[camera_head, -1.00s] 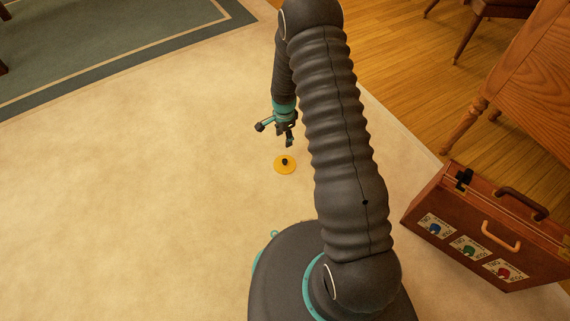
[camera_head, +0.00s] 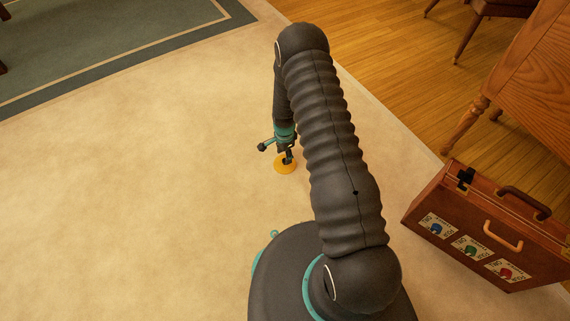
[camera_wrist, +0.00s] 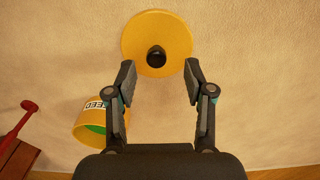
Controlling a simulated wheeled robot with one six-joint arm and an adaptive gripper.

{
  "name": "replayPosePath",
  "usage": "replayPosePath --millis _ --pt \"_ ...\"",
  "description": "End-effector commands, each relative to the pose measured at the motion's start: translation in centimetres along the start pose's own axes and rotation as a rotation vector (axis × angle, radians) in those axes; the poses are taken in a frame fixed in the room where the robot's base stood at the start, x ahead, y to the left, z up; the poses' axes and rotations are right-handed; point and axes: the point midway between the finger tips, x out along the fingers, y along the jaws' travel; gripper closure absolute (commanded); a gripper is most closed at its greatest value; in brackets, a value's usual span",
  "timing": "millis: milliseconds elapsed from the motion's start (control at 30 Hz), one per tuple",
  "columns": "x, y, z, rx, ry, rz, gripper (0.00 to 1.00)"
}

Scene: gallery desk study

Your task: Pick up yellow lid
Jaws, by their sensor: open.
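The yellow lid (camera_head: 284,169) is a round disc with a dark knob, lying flat on the pale carpet. It also shows at the top of the wrist view (camera_wrist: 156,25), with its knob (camera_wrist: 156,56) facing me. My gripper (camera_wrist: 159,77) is open and empty. In the wrist view its two fingertips stand apart on either side, just below the knob. In the head view my gripper (camera_head: 287,156) is right over the lid and partly hides it. I cannot tell whether the fingers touch the lid.
In the head view a brown case (camera_head: 470,235) stands at right, near a wooden table (camera_head: 535,75). The carpet (camera_head: 130,200) left is clear.

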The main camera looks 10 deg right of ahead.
Motion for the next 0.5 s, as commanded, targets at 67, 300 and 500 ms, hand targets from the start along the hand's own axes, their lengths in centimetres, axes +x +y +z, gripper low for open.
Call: replayPosePath --millis 67,300,500 --pt "1.4 0.4 0.1 0.0 -0.001 0.003 0.47" --pt "3.8 0.4 0.1 0.0 0.002 0.0 0.47" --pt "3.8 0.4 0.1 0.0 0.002 -0.001 0.5"
